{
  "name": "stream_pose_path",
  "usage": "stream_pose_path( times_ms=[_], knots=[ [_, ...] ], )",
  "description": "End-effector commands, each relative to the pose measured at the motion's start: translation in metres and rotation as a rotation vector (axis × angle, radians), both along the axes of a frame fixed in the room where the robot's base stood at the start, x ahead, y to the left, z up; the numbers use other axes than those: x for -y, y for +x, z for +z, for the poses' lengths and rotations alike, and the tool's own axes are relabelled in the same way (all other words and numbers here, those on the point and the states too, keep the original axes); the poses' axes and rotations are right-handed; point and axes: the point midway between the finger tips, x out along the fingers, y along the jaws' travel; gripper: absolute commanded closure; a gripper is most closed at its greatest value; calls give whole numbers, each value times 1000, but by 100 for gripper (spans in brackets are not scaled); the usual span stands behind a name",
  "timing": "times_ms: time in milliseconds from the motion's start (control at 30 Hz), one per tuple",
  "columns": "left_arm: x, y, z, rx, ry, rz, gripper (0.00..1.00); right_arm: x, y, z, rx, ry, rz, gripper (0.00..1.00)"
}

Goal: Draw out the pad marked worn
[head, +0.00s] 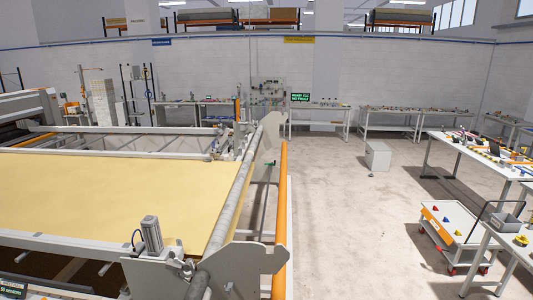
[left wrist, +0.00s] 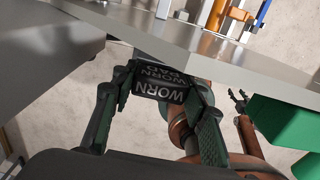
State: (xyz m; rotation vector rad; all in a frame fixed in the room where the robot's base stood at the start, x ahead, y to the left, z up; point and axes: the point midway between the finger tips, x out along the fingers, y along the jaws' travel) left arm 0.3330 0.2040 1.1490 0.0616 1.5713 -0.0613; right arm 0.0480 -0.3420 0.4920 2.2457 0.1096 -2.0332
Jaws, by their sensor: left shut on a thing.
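In the left wrist view a black pad (left wrist: 172,95) with white lettering "WORN PAD" sits just below the edge of a grey metal plate (left wrist: 215,47). My left gripper (left wrist: 160,97) is shut on it, one finger on each side. The pad's upper part is close under the plate; I cannot tell whether it is still seated there. My right gripper (left wrist: 239,97) shows small, to the right of the pad, with its fingers apart and nothing between them. Neither gripper nor the pad can be made out in the head view.
A green block (left wrist: 285,120) hangs close on the right of the left wrist view. In the head view the quilting gantry with yellow fabric (head: 120,195) fills the left. An orange-and-white cart (head: 450,230) and workbenches stand right; the floor between is mostly clear.

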Motion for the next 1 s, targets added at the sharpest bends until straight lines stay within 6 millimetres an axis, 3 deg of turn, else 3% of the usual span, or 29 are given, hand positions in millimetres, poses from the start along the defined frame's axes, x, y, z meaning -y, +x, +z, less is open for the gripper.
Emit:
stream_pose_path(
  times_ms=[1000],
  knots=[
    [0,0,40,2,0,-1,98,-4,1,15,2,4,-2,53]
  ],
)
